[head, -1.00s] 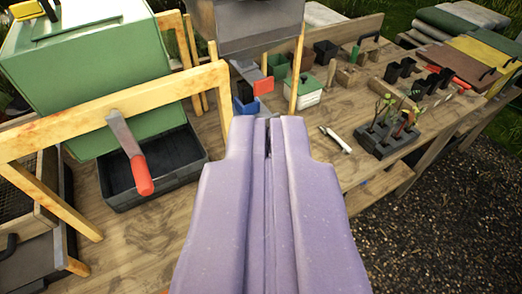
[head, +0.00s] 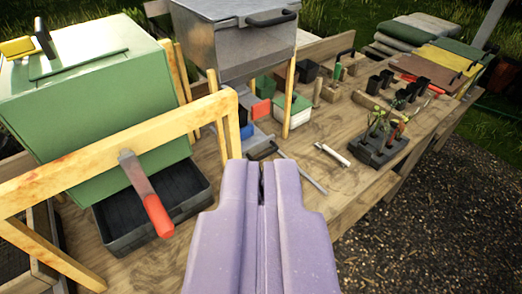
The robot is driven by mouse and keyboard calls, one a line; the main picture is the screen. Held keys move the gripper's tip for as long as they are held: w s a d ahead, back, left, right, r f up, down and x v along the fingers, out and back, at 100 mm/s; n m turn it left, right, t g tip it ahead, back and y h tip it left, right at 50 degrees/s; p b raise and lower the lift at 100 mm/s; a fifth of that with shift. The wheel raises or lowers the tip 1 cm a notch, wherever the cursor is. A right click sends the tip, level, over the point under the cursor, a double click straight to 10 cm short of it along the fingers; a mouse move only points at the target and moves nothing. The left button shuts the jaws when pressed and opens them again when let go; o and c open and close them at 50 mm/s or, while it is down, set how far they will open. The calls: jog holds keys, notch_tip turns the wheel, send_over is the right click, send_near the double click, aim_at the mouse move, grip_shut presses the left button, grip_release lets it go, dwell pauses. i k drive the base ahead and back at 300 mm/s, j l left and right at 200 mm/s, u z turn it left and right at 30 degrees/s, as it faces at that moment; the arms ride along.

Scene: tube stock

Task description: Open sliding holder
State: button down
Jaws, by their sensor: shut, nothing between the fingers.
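Which thing is the sliding holder is not certain. A low grey tray-like piece (head: 262,138) with a black handle at its front lies under the raised metal box, and I take it as the likely one. A blue item (head: 247,131) and a red item (head: 261,109) stand at it. My gripper (head: 261,168), with lilac fingers, is shut and empty. In the picture its tips lie just below the black handle; whether they touch it I cannot tell. The fingers hide the bench below them.
A grey metal box (head: 228,55) with a dark handle stands on wooden posts. At left, a green box (head: 95,105), a wooden frame (head: 110,145), a red-handled trowel (head: 155,212) and a black tray (head: 123,240) crowd the bench. Seedling pots (head: 380,150) stand right.

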aim_at(253, 141)
jog(key=j+z, duration=0.1)
jog(key=j, duration=0.15)
jog(key=l+u, duration=0.3)
jog(key=l, duration=0.4)
jog(key=l+u, duration=0.25)
jog(key=l, duration=0.5)
jog(key=k+l+u, duration=0.1)
jog(key=l+u, duration=0.2)
jog(key=l, duration=0.4)
